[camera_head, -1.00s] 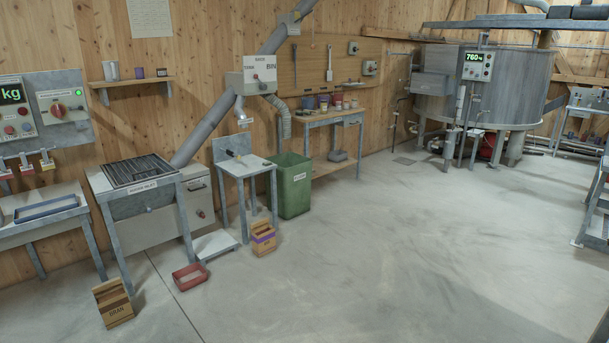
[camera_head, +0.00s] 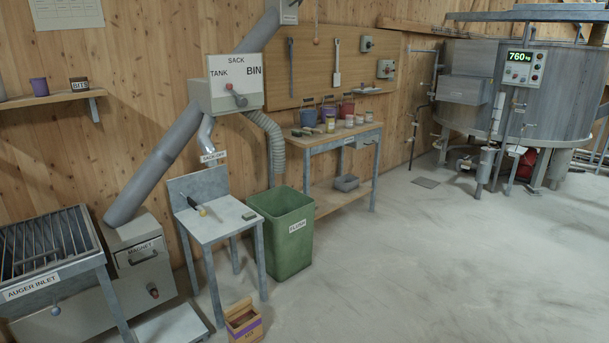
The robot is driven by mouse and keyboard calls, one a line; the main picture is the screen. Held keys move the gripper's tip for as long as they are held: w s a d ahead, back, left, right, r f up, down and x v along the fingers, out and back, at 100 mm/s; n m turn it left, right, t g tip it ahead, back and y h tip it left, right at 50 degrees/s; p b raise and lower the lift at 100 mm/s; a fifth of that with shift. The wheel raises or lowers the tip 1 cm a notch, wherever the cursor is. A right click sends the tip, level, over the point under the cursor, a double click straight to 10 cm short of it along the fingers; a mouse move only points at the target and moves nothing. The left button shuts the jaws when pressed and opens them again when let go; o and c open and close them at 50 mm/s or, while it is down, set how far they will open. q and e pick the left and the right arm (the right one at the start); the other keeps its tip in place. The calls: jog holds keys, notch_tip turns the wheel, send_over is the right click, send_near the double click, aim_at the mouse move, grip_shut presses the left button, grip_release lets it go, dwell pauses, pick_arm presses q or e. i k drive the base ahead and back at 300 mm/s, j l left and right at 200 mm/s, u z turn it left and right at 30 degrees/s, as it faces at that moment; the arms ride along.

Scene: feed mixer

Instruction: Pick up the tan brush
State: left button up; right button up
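No brush can be made out for certain. Small tan and dark items (camera_head: 305,131) lie at the left end of the wooden workbench (camera_head: 337,141) against the back wall; they are too small to tell apart. Neither of my grippers is in view.
A green FLUSH bin (camera_head: 283,235) stands between the small table and the workbench. A box with a purple band (camera_head: 244,322) is on the floor in front. The auger inlet (camera_head: 45,250) is at the left. Open concrete floor (camera_head: 450,265) lies to the right.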

aim_at(307, 128)
jog(key=i, duration=1.55)
jog(key=i+j+z, duration=0.1)
jog(key=i, duration=1.45)
jog(key=i+l+z, duration=1.15)
jog(key=i+z, duration=0.35)
jog(key=i+l, duration=0.1)
jog(key=i, duration=1.9)
